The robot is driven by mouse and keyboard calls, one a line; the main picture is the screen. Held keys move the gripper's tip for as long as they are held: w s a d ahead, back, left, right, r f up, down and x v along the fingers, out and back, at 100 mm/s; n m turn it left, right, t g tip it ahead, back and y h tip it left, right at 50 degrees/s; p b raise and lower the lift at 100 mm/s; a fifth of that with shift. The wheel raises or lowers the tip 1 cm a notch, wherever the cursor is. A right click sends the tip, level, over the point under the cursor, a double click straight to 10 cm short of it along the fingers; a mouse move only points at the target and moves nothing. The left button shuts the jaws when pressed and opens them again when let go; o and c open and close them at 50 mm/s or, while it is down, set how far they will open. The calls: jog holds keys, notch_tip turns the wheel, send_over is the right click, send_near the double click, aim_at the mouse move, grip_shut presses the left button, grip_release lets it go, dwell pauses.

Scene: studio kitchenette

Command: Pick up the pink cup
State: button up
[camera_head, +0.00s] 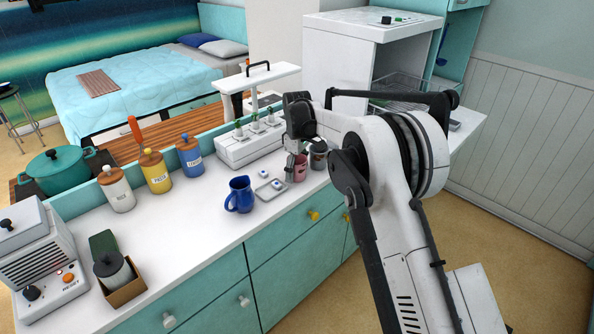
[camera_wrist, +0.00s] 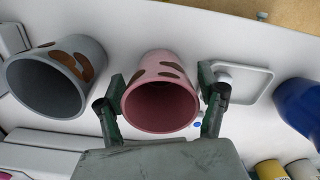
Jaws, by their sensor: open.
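The pink cup (camera_wrist: 160,72) stands on the white counter, with darker brown patches on its side. In the wrist view it sits between the two fingers of my gripper (camera_wrist: 161,102), one finger on each side. My gripper is open, and a narrow gap seems to show beside the cup; contact is hard to tell. In the head view my gripper (camera_head: 296,160) points down at the pink cup (camera_head: 300,172), which is partly hidden behind it.
A grey cup (camera_wrist: 62,80) with brown patches stands close to the left in the wrist view. A small white tray (camera_wrist: 250,82) and a blue pitcher (camera_wrist: 300,108) are on the right. A white appliance (camera_head: 240,150) stands behind the cups in the head view.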

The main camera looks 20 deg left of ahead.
jog(key=c, duration=1.4)
jog(key=shift+c, duration=0.3)
jog(key=shift+r, duration=0.15)
